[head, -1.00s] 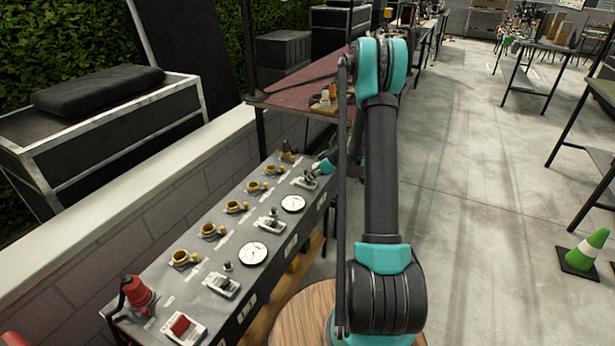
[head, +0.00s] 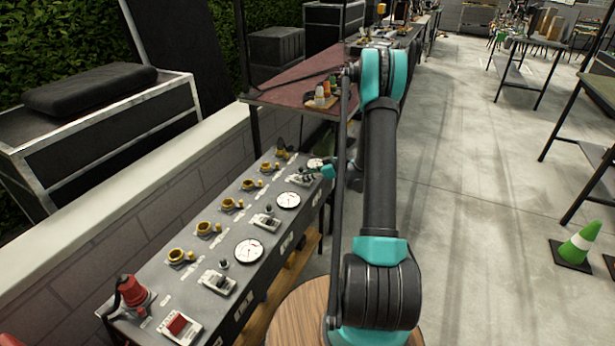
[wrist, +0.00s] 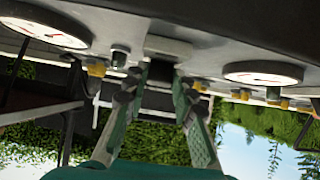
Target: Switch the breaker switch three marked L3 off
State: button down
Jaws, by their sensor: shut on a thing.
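The grey breaker panel (head: 236,241) runs along the low wall, with a row of breaker switches on its top. The far breaker switch (head: 300,180) is the third along from the near end, not counting the red switch; its label is too small to read. My gripper (head: 316,172) is at this switch, partly hidden by my arm. In the wrist view, which looks inverted, my gripper (wrist: 156,92) has its two fingers on either side of the dark switch lever (wrist: 160,73), below the light switch plate (wrist: 168,47). The exact finger contact is hard to see.
Other breaker switches (head: 265,221) (head: 219,281), a red switch (head: 179,325), round gauges (head: 249,250) and yellow sockets (head: 180,256) line the panel. A red plug (head: 133,291) stands at the near end.

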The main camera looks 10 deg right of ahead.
jog(key=c, duration=1.2)
grip_release()
jog(key=v, duration=1.2)
jog(key=s+a+r+m+g+h, duration=0.1)
jog(key=s+a+r+m+h, duration=0.2)
jog(key=s, duration=0.4)
jog(key=s+a+r+m+g+h, duration=0.1)
jog(key=s+a+r+m+g, duration=0.15)
jog(key=s+a, duration=0.4)
jog(key=s+m+h, duration=0.1)
jog(key=s, duration=0.5)
jog(key=s+d+m+h, duration=0.1)
jog(key=s+m+h, duration=0.1)
jog(key=s, duration=0.5)
jog(key=s+m+t+h, duration=0.1)
jog(key=s+m+h, duration=0.1)
jog(key=s, duration=0.4)
jog(key=shift+s+d+r, duration=0.15)
jog(key=shift+s+d, duration=0.05)
jog(key=shift+d, duration=0.1)
